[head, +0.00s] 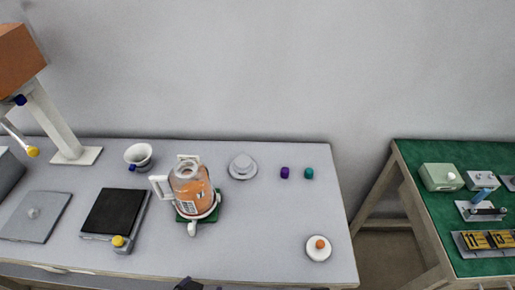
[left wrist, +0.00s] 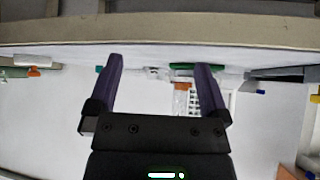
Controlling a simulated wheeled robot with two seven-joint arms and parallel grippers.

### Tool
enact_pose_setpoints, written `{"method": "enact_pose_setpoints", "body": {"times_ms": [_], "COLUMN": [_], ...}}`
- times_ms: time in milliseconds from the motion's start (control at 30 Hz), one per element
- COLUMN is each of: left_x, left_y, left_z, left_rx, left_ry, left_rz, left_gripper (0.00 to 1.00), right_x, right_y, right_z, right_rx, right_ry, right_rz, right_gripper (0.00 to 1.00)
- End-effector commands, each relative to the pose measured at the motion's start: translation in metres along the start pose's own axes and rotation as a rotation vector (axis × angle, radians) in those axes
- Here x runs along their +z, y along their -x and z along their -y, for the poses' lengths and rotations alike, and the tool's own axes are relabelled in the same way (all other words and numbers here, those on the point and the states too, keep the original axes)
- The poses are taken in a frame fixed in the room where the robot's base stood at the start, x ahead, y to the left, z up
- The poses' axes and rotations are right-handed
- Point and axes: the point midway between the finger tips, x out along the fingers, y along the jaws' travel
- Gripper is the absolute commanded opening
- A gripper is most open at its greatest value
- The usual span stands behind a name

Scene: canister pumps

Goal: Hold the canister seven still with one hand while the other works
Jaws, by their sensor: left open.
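A canister (head: 188,188) with orange contents, a printed label and white handles stands upright on a green mat (head: 209,217) in the middle of the table. I take it as canister seven, but its label is too small to read. A white spout or lever points toward the front. In the left wrist view, which looks inverted, the canister (left wrist: 182,97) shows beyond the fingers, with the green mat (left wrist: 185,66) by it. My left gripper (left wrist: 160,63) is open and empty, apart from the canister. A small dark tip shows at the head view's bottom edge. My right gripper is not in view.
A black plate scale (head: 114,212) and a white cup (head: 139,156) are left of the canister. A grey lid (head: 242,167), purple cap (head: 285,173), teal cap (head: 309,174) and white disc with orange knob (head: 318,248) are right. The front right-centre is clear. A green-topped table (head: 440,225) stands apart.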

Motion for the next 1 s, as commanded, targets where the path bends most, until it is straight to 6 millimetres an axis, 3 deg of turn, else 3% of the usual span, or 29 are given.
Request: {"method": "enact_pose_setpoints", "body": {"times_ms": [167, 200, 300, 400, 533, 1000], "left_x": [0.128, 0.163, 0.238, 0.280, 0.297, 0.297], "left_y": [-0.021, -0.020, -0.006, 0.012, 0.023, 0.024], "left_z": [0.000, -0.002, -0.009, -0.017, -0.020, -0.020], "left_rx": [-0.017, -0.017, -0.012, -0.002, 0.003, 0.002], "left_ry": [0.013, 0.016, 0.027, 0.034, 0.035, 0.035], "left_rz": [0.282, 0.363, 0.545, 0.660, 0.712, 0.712], "left_gripper": [1.00, 1.00, 1.00, 1.00, 1.00, 1.00], "right_x": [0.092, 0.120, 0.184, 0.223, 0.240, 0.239], "right_y": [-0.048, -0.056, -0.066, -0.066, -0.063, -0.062], "right_z": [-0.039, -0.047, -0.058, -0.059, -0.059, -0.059], "right_rx": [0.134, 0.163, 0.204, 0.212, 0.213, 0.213], "right_ry": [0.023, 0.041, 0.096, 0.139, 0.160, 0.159], "right_rz": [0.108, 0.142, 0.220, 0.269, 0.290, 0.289], "right_gripper": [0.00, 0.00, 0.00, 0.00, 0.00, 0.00]}}
